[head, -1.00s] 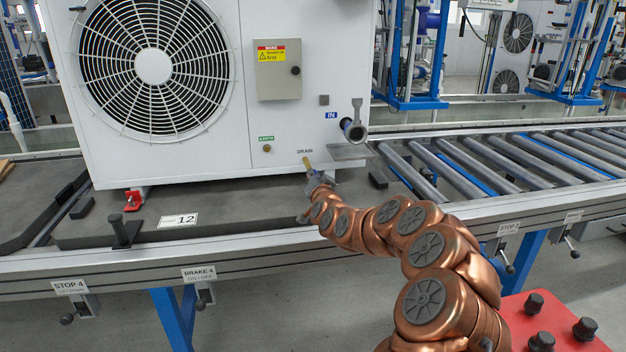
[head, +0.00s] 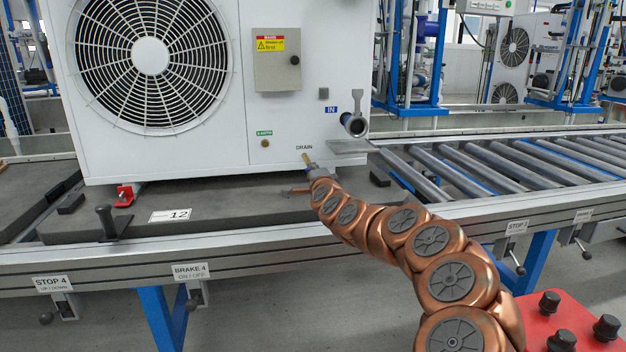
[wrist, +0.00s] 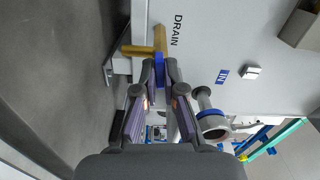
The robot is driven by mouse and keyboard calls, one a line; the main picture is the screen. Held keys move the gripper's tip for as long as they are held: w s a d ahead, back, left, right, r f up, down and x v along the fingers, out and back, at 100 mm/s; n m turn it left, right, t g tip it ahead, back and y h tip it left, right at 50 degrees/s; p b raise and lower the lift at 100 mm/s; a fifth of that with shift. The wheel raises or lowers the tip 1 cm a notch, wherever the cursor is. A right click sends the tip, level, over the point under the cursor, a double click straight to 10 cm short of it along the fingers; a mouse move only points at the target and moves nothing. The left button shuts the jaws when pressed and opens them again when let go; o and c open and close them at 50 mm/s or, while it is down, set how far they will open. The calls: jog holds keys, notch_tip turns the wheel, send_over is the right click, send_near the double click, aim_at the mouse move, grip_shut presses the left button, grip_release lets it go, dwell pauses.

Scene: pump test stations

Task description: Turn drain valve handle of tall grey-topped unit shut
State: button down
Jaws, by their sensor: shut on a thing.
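The tall white unit (head: 215,150) stands on the conveyor; its top is out of frame. Below its DRAIN label, the brass drain valve (head: 307,159) sticks out low on the front panel. In the wrist view, the brass valve (wrist: 138,51) shows just beyond my fingertips, with its blue handle (wrist: 160,69) between them. My gripper (wrist: 161,77) is shut on the blue handle. In the head view, my gripper (head: 312,174) is at the valve, small and partly hidden by my copper arm. The handle's exact angle is hard to tell there.
A dark inlet pipe (head: 353,125) marked IN and a grey plate (head: 347,146) stick out right of the valve. Rollers (head: 470,165) run to the right. A red box with black knobs (head: 560,325) stands at front right. A black stop lever (head: 107,220) rises at left.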

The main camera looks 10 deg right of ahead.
jog(key=shift+m+b, duration=0.45)
jog(key=shift+m, duration=0.25)
jog(key=c, duration=1.3)
grip_release()
jog(key=shift+s, duration=0.1)
jog(key=shift+s, duration=5.9)
